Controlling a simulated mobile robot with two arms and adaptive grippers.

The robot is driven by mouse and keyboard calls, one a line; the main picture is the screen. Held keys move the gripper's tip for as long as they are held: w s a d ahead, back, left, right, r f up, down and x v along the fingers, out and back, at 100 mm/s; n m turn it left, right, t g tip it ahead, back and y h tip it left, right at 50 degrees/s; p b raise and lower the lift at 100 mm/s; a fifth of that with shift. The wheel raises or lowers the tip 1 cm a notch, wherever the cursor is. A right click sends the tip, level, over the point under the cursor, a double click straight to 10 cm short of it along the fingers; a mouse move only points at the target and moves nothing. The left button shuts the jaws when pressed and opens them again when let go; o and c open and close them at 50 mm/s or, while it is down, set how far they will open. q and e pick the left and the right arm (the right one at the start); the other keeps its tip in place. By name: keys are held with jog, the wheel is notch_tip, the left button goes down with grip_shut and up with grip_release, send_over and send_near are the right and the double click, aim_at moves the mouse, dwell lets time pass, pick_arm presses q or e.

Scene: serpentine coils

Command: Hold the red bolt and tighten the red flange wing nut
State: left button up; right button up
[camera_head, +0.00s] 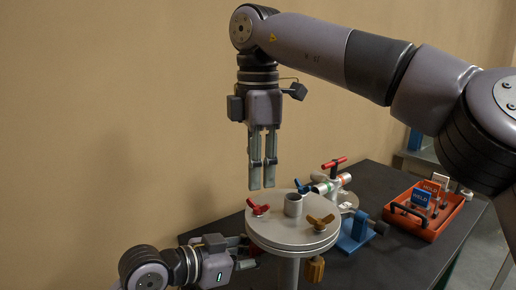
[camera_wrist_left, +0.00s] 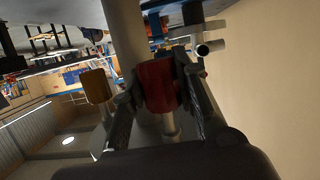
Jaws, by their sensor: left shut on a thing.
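The red flange wing nut (camera_head: 258,208) sits on top of the round grey flange (camera_head: 290,237), at its left side. My right gripper (camera_head: 262,187) points straight down above the flange's left part, clear of the wing nut. Its two fingers are parallel with a narrow gap and nothing between them. My left gripper (camera_head: 247,255) is low at the flange's left edge. In the left wrist view its fingers (camera_wrist_left: 160,105) are shut on the red bolt (camera_wrist_left: 158,85), whose thin end points down in that picture. In the head view the bolt is mostly hidden.
A brown wing nut (camera_head: 320,222), a blue wing nut (camera_head: 303,187) and a short pipe stub (camera_head: 293,204) are on the flange. An orange bolt (camera_head: 315,268) hangs below it. Behind are a red-handled valve (camera_head: 334,163) and blue stand (camera_head: 355,236). A red tray (camera_head: 428,232) stands right.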

aim_at(258, 207)
jog(key=n, duration=1.2)
jog(key=shift+n, duration=0.4)
jog(key=n, duration=0.6)
jog(key=shift+n, duration=0.4)
jog(key=n, duration=0.6)
jog(key=shift+f, duration=2.45)
jog(key=shift+c, duration=0.3)
grip_shut()
